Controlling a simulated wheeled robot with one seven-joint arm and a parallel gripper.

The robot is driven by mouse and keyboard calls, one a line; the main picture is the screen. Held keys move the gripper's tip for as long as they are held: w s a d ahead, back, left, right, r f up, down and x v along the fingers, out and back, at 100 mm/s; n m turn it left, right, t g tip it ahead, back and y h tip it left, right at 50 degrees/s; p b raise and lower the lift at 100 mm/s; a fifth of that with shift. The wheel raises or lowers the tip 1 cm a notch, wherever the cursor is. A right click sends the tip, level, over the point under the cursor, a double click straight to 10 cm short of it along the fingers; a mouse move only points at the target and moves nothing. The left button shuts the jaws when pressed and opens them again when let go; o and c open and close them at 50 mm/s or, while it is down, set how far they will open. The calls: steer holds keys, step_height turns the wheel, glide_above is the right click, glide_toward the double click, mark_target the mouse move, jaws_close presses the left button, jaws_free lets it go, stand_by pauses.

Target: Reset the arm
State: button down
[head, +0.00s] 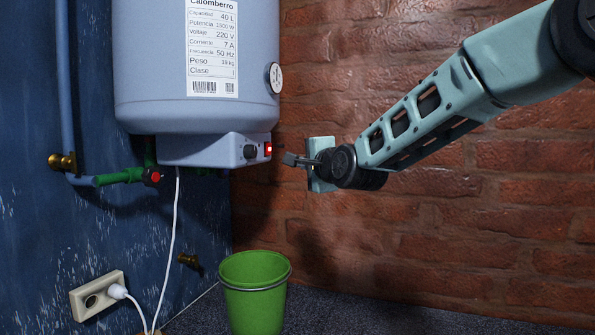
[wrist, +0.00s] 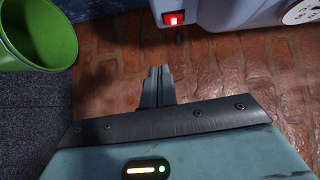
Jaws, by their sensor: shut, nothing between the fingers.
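My gripper (head: 290,159) is at the end of my arm, which reaches in from the upper right in the head view. Its fingertips point left, just right of the water heater's lower control box and apart from it. In the wrist view the two fingers of my gripper (wrist: 159,72) are together, with nothing between them. The lit red switch (head: 268,149) on the control box is close to the fingertips in the head view. The red switch (wrist: 173,19) also shows at the top of the wrist view, beyond the fingertips.
The grey-blue water heater (head: 150,75) hangs on the blue wall. A green bucket (head: 254,300) stands on the floor below. Green pipes with a red-handled valve (head: 152,176) and a wall socket (head: 97,296) with a white plug are at left. The brick wall (head: 450,215) is behind my arm.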

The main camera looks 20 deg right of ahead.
steer(key=shift+s+d, duration=0.15)
steer(key=shift+s, duration=0.55)
steer(key=s+a+f+n+g+y+b, duration=0.1)
steer(key=s+a+f+n+g+b, duration=0.1)
steer(key=s+a+f+n+g, duration=0.55)
steer(key=s+a+f+n+g+y+b, duration=0.15)
steer(key=s+a+f+n, duration=0.3)
steer(key=s+f, duration=0.75)
steer(key=s+d+f+n+g+h, duration=0.1)
steer(key=s+d+f+n+g, duration=0.1)
steer(key=s, duration=0.5)
steer(key=s+d+f+n+g+h+b, duration=0.1)
steer(key=s+f+n+g+h, duration=0.1)
steer(key=s+f+n, duration=0.3)
steer(key=s+d+f+n+g+h, duration=0.1)
steer(key=s+f+n+g, duration=0.3)
steer(key=s, duration=0.7)
step_height(320, 180, down, 2)
steer(key=shift+s+d+h, duration=0.2)
steer(key=shift+d+h, duration=0.15)
steer(key=shift+d, duration=0.45)
